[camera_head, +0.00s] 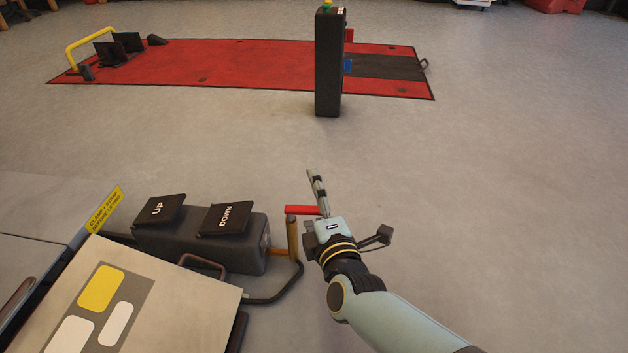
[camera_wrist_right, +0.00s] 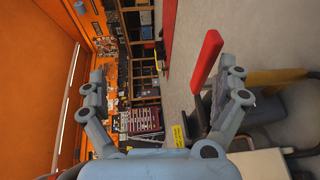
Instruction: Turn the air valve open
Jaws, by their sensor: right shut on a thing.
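The air valve's red handle (camera_head: 300,210) lies level at the top of an upright brass-coloured pipe (camera_head: 293,236), beside the pedal box. My right gripper (camera_head: 315,190) is at the handle's right end and is shut on it. In the right wrist view the red handle (camera_wrist_right: 207,60) shows against the right finger of my right gripper (camera_wrist_right: 165,75). The left finger stands well apart from the handle there. The exact contact is partly hidden in the head view. My left gripper is not in view.
A red lift (camera_head: 230,65) and black post (camera_head: 328,65) stand farther back. Floor to the right is clear.

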